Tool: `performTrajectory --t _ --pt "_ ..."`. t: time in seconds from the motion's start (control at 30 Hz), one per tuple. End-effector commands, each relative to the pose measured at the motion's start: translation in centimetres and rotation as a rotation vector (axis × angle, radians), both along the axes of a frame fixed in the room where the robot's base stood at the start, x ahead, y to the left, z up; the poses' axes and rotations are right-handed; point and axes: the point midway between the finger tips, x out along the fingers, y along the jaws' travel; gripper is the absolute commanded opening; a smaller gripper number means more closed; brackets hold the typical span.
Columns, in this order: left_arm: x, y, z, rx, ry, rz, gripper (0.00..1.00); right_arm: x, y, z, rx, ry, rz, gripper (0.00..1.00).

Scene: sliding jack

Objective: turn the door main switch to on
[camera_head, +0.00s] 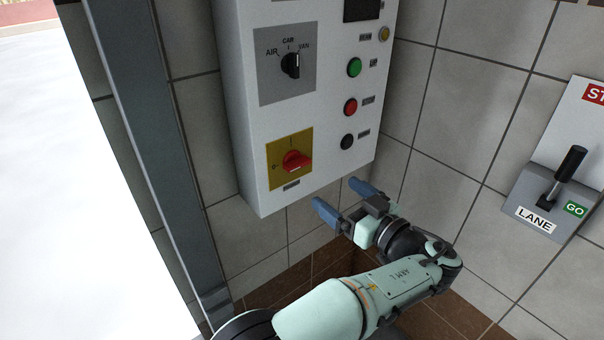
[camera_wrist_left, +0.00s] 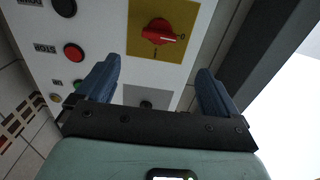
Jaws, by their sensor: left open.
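The door main switch (camera_head: 297,161) is a red rotary handle on a yellow plate (camera_head: 274,175) at the lower left of the control panel. Its handle lies roughly crosswise, in line with the 0 mark at its left; an I mark is above it. In the left wrist view the red switch (camera_wrist_left: 158,32) is at the top, beyond the fingers. My left gripper (camera_head: 338,196) is open and empty, with blue fingers, below and right of the switch, apart from it. In the left wrist view the gripper (camera_wrist_left: 158,85) shows its fingers wide apart. My right gripper is not in view.
The white panel (camera_head: 325,100) also has an AIR/CAR/VAN selector (camera_head: 290,66), a green button (camera_head: 354,67), a red button (camera_head: 350,106) and a black button (camera_head: 347,141). A lane lever (camera_head: 568,165) is on the right wall. A grey post (camera_head: 150,130) stands left.

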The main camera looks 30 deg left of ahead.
Motion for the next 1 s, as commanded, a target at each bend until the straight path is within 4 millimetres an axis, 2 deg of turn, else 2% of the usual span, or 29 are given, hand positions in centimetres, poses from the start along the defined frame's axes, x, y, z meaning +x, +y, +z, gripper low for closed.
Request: performTrajectory --t 0.17,0.4,0.6,0.8,1.0 --pt "1.0 2.7 0.1 0.000 0.000 0.006 0.95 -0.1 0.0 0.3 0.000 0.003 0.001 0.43" --pt "3.0 7.4 0.1 0.000 0.002 0.005 0.95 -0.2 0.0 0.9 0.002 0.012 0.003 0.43" --pt "4.3 10.4 0.1 0.002 0.004 0.003 0.95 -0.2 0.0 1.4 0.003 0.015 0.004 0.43" --pt "4.9 11.8 0.0 0.000 0.004 0.001 0.95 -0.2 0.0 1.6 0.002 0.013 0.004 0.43" --pt "5.0 12.0 -0.1 0.000 0.004 -0.001 0.95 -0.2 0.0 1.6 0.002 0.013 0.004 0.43"
